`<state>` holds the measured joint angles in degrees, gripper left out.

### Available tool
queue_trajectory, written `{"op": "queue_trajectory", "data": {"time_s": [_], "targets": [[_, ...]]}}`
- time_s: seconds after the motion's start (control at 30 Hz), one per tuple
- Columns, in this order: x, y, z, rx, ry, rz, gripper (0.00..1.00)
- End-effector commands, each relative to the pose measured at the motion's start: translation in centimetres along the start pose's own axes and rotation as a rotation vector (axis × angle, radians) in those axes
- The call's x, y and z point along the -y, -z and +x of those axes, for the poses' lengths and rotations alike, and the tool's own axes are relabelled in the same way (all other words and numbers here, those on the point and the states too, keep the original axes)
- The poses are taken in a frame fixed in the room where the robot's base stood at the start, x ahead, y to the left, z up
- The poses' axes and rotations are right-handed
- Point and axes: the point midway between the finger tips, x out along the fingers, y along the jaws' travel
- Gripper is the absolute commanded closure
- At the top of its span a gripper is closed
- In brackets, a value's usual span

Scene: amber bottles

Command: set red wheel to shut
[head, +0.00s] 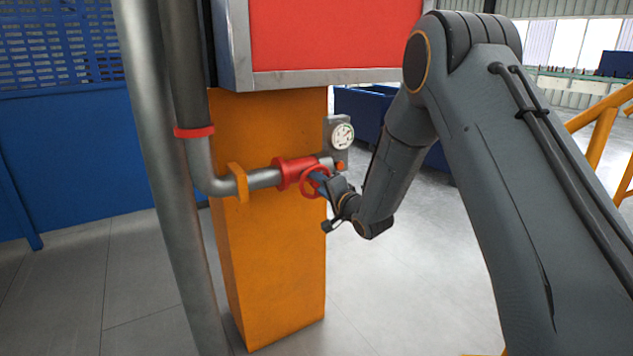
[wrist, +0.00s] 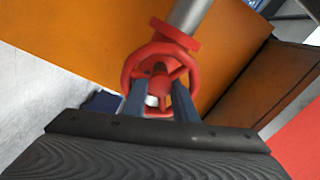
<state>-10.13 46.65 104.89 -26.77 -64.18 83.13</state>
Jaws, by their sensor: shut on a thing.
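The red wheel (head: 313,182) is on a red valve body (head: 290,172) on a grey pipe, in front of an orange post. In the wrist view the red wheel (wrist: 128,70) is a spoked ring facing me, with the pipe behind it. My gripper (head: 319,183) is at the wheel, and it also shows in the wrist view (wrist: 158,98), with a finger on each side of the hub area. It is shut on the wheel. The fingers partly hide the lower rim, and the exact contact points are hard to see. Which way the valve is set cannot be told.
A round gauge (head: 343,136) on a grey plate sits just above the wheel. The orange post (head: 270,240) stands behind the valve, with a red panel (head: 335,35) above. A vertical grey pipe (head: 160,150) stands left. Floor at lower left is clear.

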Motion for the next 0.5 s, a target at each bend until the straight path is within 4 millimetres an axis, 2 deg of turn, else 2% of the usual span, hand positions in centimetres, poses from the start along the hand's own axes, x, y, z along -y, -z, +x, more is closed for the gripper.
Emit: {"op": "queue_trajectory", "data": {"time_s": [0.5], "targets": [[-0.17, -0.07, -0.06, 0.001, -0.002, 0.092, 0.97]]}}
